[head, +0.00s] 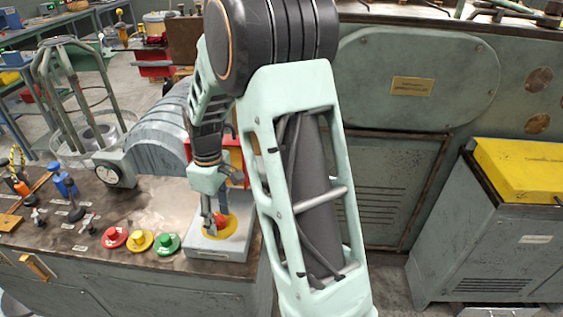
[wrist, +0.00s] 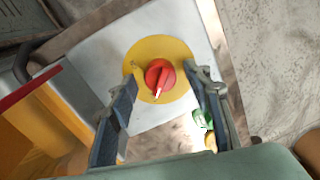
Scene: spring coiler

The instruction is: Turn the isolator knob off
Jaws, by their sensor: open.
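The isolator knob (wrist: 159,76) is red with a white pointer mark, set on a round yellow plate (wrist: 147,52) on a grey box (head: 203,246). In the wrist view the knob lies between the two fingers of my gripper (wrist: 162,90), with a gap on both sides. The white mark points toward the bottom of that picture. In the head view my gripper (head: 214,222) reaches down over the yellow plate, and the red knob (head: 221,221) is partly hidden by the fingers. My gripper is open and empty.
Red (head: 114,237), yellow (head: 140,241) and green (head: 167,243) buttons sit on the bench left of the box. A gauge (head: 108,173) and several small levers stand farther left. A red and yellow part (wrist: 40,120) is close to the gripper's left in the wrist view.

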